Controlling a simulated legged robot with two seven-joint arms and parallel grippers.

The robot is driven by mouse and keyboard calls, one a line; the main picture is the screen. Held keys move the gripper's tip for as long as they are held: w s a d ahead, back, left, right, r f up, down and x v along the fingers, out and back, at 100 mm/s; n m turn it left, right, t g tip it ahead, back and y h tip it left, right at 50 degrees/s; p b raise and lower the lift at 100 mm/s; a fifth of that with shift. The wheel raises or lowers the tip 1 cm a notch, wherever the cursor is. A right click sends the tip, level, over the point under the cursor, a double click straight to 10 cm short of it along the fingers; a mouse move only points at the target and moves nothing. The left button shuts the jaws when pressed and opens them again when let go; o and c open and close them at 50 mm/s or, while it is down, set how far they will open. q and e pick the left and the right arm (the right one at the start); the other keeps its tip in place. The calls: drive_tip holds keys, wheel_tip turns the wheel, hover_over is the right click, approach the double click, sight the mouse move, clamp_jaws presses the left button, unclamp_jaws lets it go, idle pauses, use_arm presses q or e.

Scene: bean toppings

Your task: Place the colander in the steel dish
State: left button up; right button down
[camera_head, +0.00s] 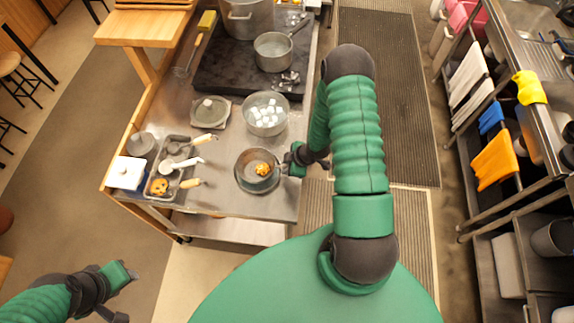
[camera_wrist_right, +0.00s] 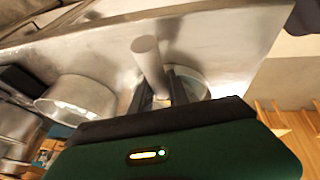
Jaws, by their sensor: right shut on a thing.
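A round grey metal vessel (camera_head: 243,161), which looks like the colander, is at the near right end of the steel table, with a brown-orange piece of food in it. A wider metal rim (camera_head: 258,190) shows around its near side, perhaps the steel dish; I cannot tell whether they touch. My right gripper (camera_head: 288,164) is at the vessel's right side. In the right wrist view its dark fingers (camera_wrist_right: 168,95) are shut on a grey cylindrical handle (camera_wrist_right: 148,58). My left gripper (camera_head: 124,290) is low at the left, away from the table; its finger gap is unclear.
A metal bowl of white cubes (camera_head: 251,122) stands behind the vessel. A tray (camera_head: 171,197) with utensils, a white lidded box (camera_head: 127,173) and a lidded dish (camera_head: 209,111) are to the left. Pots (camera_head: 274,52) stand on the dark stove at the back.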

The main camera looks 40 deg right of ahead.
drive_tip(key=shift+f, duration=0.15)
drive_tip(key=c, duration=1.3)
unclamp_jaws()
drive_tip(key=shift+c, duration=0.2)
drive_tip(key=shift+o, duration=0.3)
drive_tip(key=shift+d, duration=0.2)
